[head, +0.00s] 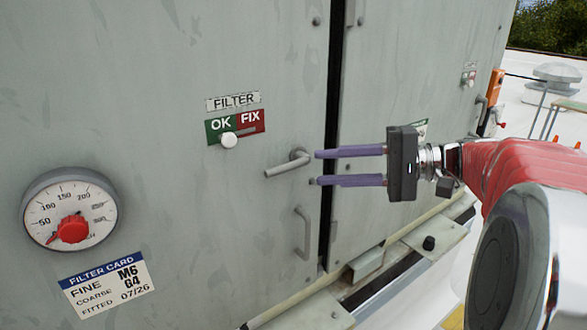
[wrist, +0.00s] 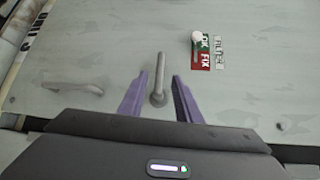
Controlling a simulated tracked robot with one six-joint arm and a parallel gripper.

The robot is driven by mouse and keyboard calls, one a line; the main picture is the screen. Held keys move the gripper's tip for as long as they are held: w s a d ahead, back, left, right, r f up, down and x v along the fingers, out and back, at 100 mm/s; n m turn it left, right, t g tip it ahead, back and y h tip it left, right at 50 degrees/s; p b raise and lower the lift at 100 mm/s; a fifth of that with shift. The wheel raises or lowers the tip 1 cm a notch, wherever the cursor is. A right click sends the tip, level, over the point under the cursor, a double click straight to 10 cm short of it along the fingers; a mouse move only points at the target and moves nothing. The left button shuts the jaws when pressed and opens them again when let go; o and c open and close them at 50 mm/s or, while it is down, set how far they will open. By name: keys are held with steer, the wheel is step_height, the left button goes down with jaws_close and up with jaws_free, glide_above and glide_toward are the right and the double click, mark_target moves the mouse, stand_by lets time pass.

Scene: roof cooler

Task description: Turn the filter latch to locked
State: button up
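The filter latch (head: 288,163) is a grey lever on the cabinet door, below and right of the FILTER label. Its bar reaches left and slightly down from its pivot, near horizontal in the head view. My gripper (head: 317,168) is open, its two purple fingers pointing left toward the latch from the right. In the head view the fingertips look close to the pivot end. In the wrist view the latch (wrist: 158,94) shows between the spread fingers (wrist: 159,77), with visible gaps on both sides. I cannot tell how much depth separates them.
A green and red OK/FIX plate (head: 236,126) with a white knob (head: 229,141) is above left of the latch. A fixed door handle (head: 303,233) is just below. A dial gauge (head: 69,210) and filter card (head: 107,283) are left. A dark door gap (head: 331,120) runs behind the fingers.

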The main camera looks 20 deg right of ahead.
mark_target(288, 170)
steer(key=x, duration=0.8)
steer(key=shift+c, duration=0.3)
jaws_close()
